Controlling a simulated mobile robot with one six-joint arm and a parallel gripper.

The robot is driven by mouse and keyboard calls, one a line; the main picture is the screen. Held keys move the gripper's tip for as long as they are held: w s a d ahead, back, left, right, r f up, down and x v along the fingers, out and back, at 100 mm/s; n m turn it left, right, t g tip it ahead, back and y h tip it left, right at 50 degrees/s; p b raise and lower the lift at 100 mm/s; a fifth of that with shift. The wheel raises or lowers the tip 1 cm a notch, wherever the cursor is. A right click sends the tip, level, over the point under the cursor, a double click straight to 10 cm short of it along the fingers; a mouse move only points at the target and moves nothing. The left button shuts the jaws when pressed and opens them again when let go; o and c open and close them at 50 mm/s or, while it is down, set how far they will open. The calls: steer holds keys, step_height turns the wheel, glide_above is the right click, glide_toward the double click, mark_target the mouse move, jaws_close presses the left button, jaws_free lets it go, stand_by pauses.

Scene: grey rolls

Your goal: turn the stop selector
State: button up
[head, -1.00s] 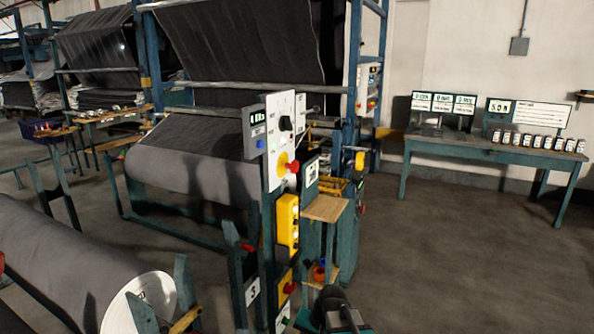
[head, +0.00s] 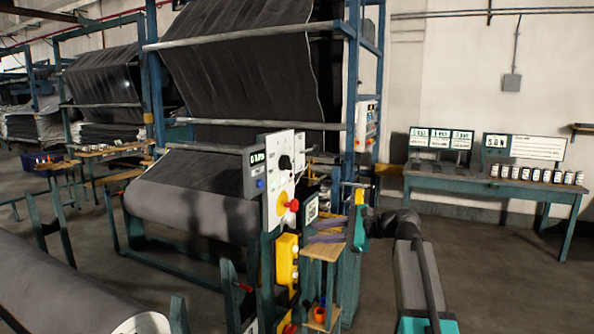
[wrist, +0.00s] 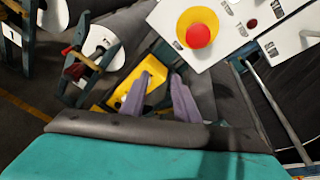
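The white control panel (head: 278,178) stands upright in the middle of the head view. It carries a black knob (head: 285,162) and, lower down, a red knob (head: 293,205) on a yellow disc (head: 282,203). I cannot read which label says stop. In the wrist view the red knob (wrist: 198,36) and yellow disc (wrist: 188,20) show at the top, beyond and right of my fingers. My gripper (head: 312,232) is right of the panel and below the red knob, apart from it. In the wrist view my gripper (wrist: 160,77) has its two purple-grey fingers apart, with nothing between them.
A yellow box (head: 286,260) is mounted below the panel. A small wooden shelf (head: 325,251) stands right beside it, under my gripper. A large fabric roll (head: 190,195) lies behind on the left. Open floor (head: 480,265) lies to the right, before a bench (head: 500,165).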

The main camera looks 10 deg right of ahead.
mark_target(291, 164)
steer(key=s+d+r+m+t+y, duration=0.1)
steer(key=d+r, duration=0.1)
steer(key=r, duration=0.8)
steer(key=s+d+r+m+y, duration=0.1)
steer(key=s+d+r+y, duration=0.1)
steer(key=r, duration=0.7)
steer(key=shift+d+r+m+t, duration=0.3)
steer(key=shift+d+r+t, duration=0.05)
steer(key=shift+r+t, duration=0.05)
steer(key=p+x, duration=0.4)
steer(key=x, duration=0.9)
steer(key=shift+w+a, duration=0.15)
steer(key=shift+a, duration=0.15)
jaws_close()
steer(key=shift+d, duration=0.15)
steer(key=shift+f, duration=0.1)
